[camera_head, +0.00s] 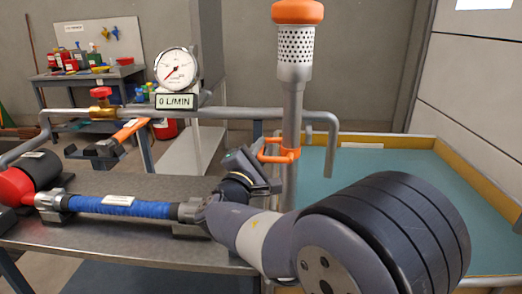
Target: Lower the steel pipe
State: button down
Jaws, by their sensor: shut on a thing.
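The steel pipe (292,118) stands upright right of centre, with a perforated steel strainer (294,60) and an orange cap (297,11) at its top. An orange handle (279,153) is fixed around the pipe at mid height. My gripper (268,163) is at this handle, shut on it, with the dark fingers partly covering it. The pipe runs down behind my arm, so its lower end is hidden.
A tray with a teal floor and yellow rim (390,142) lies behind and right. A bent outlet pipe (331,135) is close right of the steel pipe. A gauge (176,67) and a metal bench (110,239) with a blue-wrapped pump handle (125,206) are left.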

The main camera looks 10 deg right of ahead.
aim_at(298, 149)
jog(key=s+d+m+b, duration=0.1)
jog(key=d, duration=0.1)
jog(key=s+d+m+g+b, duration=0.1)
jog(key=d+m+b, duration=0.1)
jog(key=d, duration=0.1)
jog(key=d+r+m+b, duration=0.1)
jog(key=d+m, duration=0.1)
jog(key=d, duration=0.1)
jog(key=shift+s+d+g, duration=0.25)
jog(key=shift+s+g, duration=0.15)
